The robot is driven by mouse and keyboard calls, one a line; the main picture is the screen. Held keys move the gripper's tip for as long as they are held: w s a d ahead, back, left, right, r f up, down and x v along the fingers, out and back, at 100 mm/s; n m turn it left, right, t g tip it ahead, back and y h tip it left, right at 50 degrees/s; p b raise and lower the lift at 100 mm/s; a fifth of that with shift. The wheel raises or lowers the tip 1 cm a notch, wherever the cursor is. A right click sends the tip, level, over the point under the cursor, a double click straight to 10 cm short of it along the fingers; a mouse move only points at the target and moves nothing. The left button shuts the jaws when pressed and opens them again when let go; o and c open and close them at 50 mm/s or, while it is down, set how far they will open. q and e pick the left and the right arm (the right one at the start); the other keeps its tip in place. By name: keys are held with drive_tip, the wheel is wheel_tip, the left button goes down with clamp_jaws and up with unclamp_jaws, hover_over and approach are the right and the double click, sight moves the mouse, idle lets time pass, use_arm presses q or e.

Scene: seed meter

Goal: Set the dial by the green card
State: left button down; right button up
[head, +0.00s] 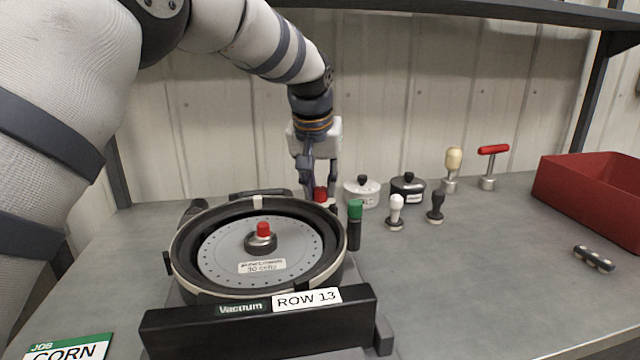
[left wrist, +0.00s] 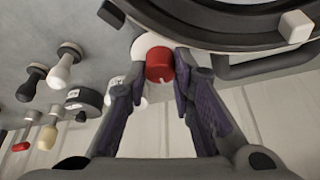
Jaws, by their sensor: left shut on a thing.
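The green-and-white card (head: 68,348), reading "JOB CORN", lies at the lower left of the head view, partly cut off. The round seed meter (head: 215,250) holds a grey disc with a red-topped hub (head: 262,236). A small red knob (head: 320,194) on a pale round base sits at the meter's far right edge. My left gripper (head: 319,190) reaches down from above and is shut on this knob. In the left wrist view the red knob (left wrist: 159,66) is between the two fingertips. Any dial markings are hidden or too small to read. My right gripper is not in view.
A green-topped black post (head: 355,222) stands right of the meter. Two lidded pots (head: 361,192) (head: 408,188) and several handled tools (head: 396,212) stand behind it. A red bin (head: 590,198) and a dark metal piece (head: 594,259) are at right. The right front table is clear.

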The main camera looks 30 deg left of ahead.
use_arm(q)
drive_tip(key=c, duration=1.4)
unclamp_jaws()
drive_tip(key=shift+o, duration=0.2)
drive_tip(key=v, duration=1.2)
